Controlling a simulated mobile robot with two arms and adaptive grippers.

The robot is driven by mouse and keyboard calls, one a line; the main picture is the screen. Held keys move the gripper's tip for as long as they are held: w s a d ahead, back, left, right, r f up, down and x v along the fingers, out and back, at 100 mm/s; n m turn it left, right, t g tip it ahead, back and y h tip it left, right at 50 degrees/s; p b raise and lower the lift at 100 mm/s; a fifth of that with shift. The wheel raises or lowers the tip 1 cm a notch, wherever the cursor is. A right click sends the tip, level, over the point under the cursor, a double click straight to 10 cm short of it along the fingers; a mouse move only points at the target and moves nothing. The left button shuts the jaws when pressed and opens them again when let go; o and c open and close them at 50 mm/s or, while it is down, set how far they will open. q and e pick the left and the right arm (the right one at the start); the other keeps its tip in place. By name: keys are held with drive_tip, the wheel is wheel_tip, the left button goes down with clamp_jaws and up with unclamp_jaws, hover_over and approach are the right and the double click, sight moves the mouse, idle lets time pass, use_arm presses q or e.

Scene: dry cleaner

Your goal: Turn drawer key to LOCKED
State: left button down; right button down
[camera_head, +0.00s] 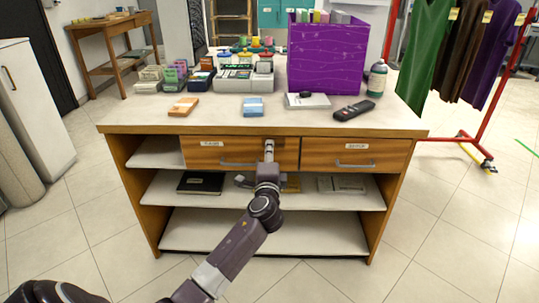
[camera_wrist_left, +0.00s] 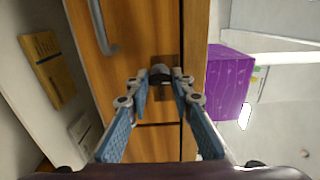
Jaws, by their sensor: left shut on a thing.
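The left drawer (camera_head: 228,162) is a wooden front with a small white label and a metal bar handle, set under the counter top; it looks closed. My left gripper (camera_head: 269,148) reaches up to the upper right part of this drawer front. In the left wrist view my left gripper (camera_wrist_left: 160,80) has its fingertips closed on the small dark key (camera_wrist_left: 159,70) in front of a brown lock plate. In the head view the gripper hides the key. Which way the key points, and any LOCKED mark, cannot be made out. My right gripper is not in view.
A right drawer (camera_head: 355,155) with its own handle sits beside it. Open shelves below hold a black box (camera_head: 201,182).

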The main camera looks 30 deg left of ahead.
use_arm(q)
drive_tip(key=shift+f+n, duration=0.1)
drive_tip(key=shift+n, duration=0.2)
drive_tip(key=c, duration=1.7)
unclamp_jaws()
drive_tip(key=v, duration=1.2)
drive_tip(key=shift+s, duration=0.1)
